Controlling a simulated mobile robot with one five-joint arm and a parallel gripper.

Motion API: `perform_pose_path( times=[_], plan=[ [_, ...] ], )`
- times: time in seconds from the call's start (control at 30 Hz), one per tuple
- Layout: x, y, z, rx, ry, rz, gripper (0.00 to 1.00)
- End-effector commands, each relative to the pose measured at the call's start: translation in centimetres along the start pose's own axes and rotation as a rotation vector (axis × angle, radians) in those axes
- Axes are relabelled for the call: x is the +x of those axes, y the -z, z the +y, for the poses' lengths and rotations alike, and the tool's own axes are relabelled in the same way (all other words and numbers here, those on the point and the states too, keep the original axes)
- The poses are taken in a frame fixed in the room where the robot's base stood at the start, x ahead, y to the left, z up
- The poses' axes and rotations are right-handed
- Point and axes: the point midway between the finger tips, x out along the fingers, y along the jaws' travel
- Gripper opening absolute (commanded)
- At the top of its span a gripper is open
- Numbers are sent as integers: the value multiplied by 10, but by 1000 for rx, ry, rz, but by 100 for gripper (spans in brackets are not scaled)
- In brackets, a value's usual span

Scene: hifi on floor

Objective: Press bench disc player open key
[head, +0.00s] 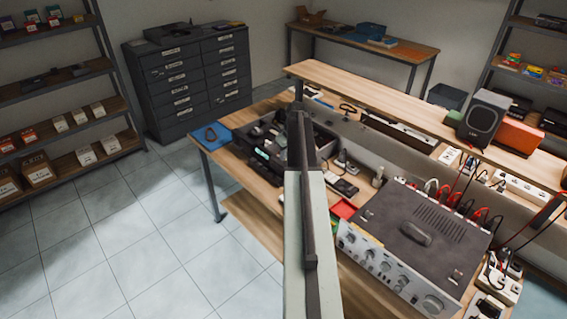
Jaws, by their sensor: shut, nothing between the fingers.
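A dark, low unit with an open top (320,142) stands on the wooden bench beyond my arm; it may be the bench disc player, but I cannot tell for sure. Small parts show inside and along its front. Its open key is too small to make out, and my arm hides part of the unit. My gripper (299,104) is at the far end of my outstretched arm, seen from behind, shut and empty. It overlaps the unit in the picture; I cannot tell whether it touches it.
A silver amplifier (415,245) with knobs and cables stands on the bench at right. A raised wooden shelf (400,100) runs along the bench's back, with a speaker (483,117) on it. A blue mat (210,136) lies at the bench's left end. Tiled floor at left is clear.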

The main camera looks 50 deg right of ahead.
Motion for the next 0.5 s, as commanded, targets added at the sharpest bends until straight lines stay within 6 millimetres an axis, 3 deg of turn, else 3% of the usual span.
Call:
perform_pose_path(
  times=[0.03,0.5],
  plan=[
    [14,-2,0,0,0,0,0],
    [113,-7,0,0,0,-1,0]
  ],
)
